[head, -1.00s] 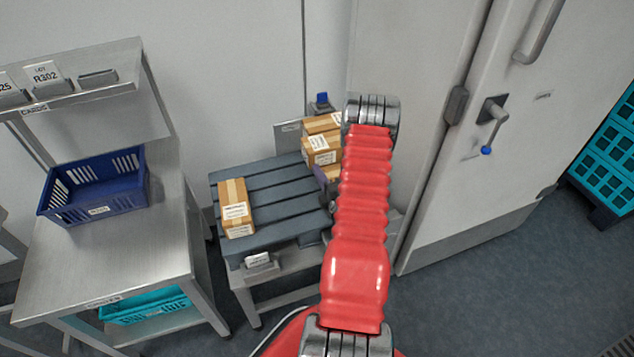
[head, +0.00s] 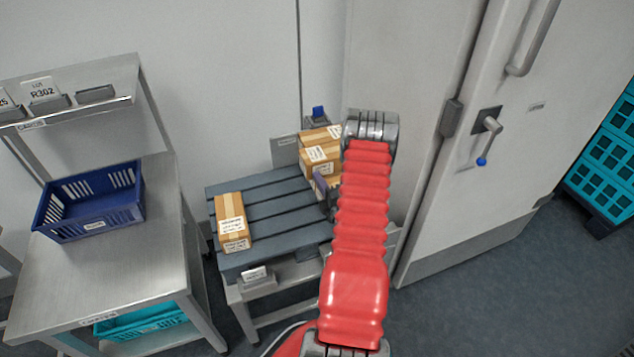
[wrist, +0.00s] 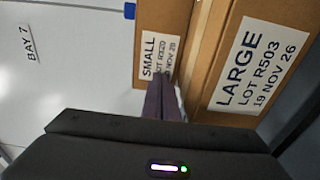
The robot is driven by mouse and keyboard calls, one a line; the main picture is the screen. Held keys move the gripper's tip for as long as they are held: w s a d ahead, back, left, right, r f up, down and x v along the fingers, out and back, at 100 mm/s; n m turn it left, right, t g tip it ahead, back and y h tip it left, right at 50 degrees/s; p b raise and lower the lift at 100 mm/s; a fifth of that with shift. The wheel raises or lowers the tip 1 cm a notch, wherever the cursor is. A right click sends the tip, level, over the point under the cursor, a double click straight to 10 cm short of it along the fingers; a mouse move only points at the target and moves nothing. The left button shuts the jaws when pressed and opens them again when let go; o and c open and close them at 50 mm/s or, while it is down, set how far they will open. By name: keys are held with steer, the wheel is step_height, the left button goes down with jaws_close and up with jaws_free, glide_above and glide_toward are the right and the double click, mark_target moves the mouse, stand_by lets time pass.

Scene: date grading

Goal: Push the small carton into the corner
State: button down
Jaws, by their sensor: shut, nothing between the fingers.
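The small carton (wrist: 163,18), brown with a white SMALL label, stands at the upper middle of the wrist view. The large carton (wrist: 222,45) stands close on its right. In the head view, two brown cartons sit at the pallet's back right; the rear one (head: 317,136) appears to be the small one, the front one (head: 318,155) the large one. My gripper (wrist: 166,97) is shut and empty, its purple fingers overlapping the small label's lower edge; I cannot tell if they touch. In the head view my gripper (head: 321,186) is partly hidden by my red arm.
The grey slatted pallet (head: 272,208) rests on a low stand by the wall. Another carton (head: 231,217) lies at its left, with bare slats between. A steel table with a blue crate (head: 75,222) stands left; a white door (head: 470,210) is right.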

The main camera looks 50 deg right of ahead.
steer(key=shift+w, duration=0.1)
steer(key=w+a+v, duration=0.1)
steer(key=a+v, duration=0.1)
steer(key=v, duration=1.1)
steer(key=shift+a, duration=0.2)
steer(key=shift+w, duration=0.25)
